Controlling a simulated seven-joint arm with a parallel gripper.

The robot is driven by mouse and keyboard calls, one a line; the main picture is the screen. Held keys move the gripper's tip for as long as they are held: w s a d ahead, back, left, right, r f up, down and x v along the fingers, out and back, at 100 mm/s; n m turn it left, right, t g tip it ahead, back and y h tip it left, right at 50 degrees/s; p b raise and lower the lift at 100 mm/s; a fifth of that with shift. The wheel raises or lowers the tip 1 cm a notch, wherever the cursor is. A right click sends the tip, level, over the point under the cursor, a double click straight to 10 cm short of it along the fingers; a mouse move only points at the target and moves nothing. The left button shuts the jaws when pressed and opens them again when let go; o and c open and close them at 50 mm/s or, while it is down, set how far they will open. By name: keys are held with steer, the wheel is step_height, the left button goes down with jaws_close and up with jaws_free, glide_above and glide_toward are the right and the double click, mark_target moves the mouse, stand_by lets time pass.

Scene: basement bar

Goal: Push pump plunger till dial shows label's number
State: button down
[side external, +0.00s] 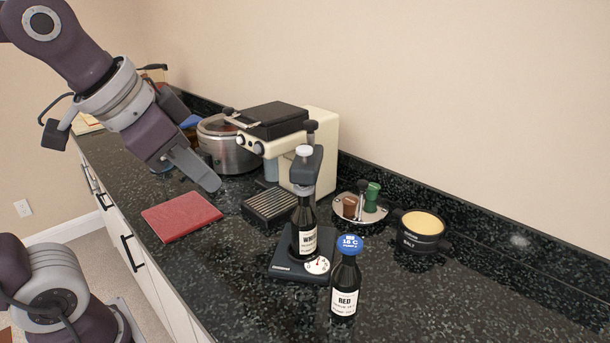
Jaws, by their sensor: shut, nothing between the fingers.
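A dark pump stand (277,264) stands on the counter, holding a dark bottle with a white label reading "WH..." (306,230). A pale plunger knob (304,151) sits on top of the stand. A small white round dial (317,265) with a reddish mark is on its base; its reading is too small to tell. In front, to the right, stands a second dark bottle labelled "RED" (345,290) with a blue cap tag (349,244) that seems to read 18 C. My gripper (210,181) is shut and empty, above the counter left of the pump, apart from it.
A red book (182,216) lies below my gripper. Behind are a cream coffee machine (320,140) and a steel pot (222,148). A small round caddy (352,214) and a black salt crock (421,232) stand right. The right front counter (470,305) is clear.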

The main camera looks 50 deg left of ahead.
mark_target(306, 146)
steer(key=w+a+r+m+t, duration=0.1)
steer(key=w+r, duration=0.4)
steer(key=w, duration=0.5)
steer(key=w+r+m+t, duration=0.1)
steer(key=w+r+m, duration=0.3)
steer(key=w, duration=0.5)
steer(key=shift+w+a+r+m+t+y, duration=0.3)
steer(key=shift+w+a+r+y, duration=0.05)
steer(key=shift+w+r+y, duration=0.1)
steer(key=shift+s+f, duration=0.1)
steer(key=shift+f, duration=4.35)
steer(key=shift+f, duration=0.4)
steer(key=shift+f, duration=1.1)
steer(key=shift+r, duration=1.55)
